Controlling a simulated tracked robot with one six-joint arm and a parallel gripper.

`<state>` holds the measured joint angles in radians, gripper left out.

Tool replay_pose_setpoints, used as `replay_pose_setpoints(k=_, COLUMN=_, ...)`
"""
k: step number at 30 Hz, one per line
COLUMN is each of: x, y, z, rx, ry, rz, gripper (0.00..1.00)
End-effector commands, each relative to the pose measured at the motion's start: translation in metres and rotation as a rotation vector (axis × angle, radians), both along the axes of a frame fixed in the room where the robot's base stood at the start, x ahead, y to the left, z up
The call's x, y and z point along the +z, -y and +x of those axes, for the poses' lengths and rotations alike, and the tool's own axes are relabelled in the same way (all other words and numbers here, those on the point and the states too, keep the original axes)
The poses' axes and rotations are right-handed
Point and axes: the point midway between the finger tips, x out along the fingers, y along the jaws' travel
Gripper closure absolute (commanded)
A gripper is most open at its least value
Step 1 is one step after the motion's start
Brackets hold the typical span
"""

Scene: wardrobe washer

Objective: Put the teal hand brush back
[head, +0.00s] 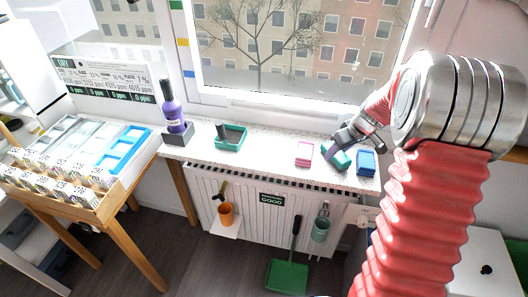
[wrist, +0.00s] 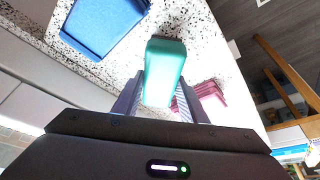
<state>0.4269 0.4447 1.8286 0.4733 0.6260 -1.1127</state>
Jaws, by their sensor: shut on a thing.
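The teal hand brush (wrist: 164,72) shows in the wrist view as a rounded teal block between my two fingers. My gripper (wrist: 160,98) is shut on it. In the head view my gripper (head: 343,146) is over the right part of the speckled sill, with the teal brush (head: 338,158) below it, between a pink brush-like block (head: 304,154) and a blue one (head: 366,162). I cannot tell whether the teal brush touches the sill. Its underside is hidden.
A teal tray (head: 231,139) and a purple bottle (head: 173,108) in a grey holder stand on the sill (head: 268,149) to the left. Below are a radiator (head: 255,225), an orange cup (head: 226,214) and a green dustpan (head: 288,277). The sill between tray and pink block is clear.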

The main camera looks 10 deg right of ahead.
Motion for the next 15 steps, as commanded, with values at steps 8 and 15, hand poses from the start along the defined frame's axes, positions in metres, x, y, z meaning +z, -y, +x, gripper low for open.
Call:
replay_pose_setpoints(k=8, x=-0.0012, y=-0.0006, z=0.0003, rx=0.001, ry=0.0, rz=0.0, gripper=0.86)
replay_pose_setpoints(k=15, x=-0.0046, y=-0.0015, z=0.0005, rx=0.001, ry=0.0, rz=0.001, gripper=0.86)
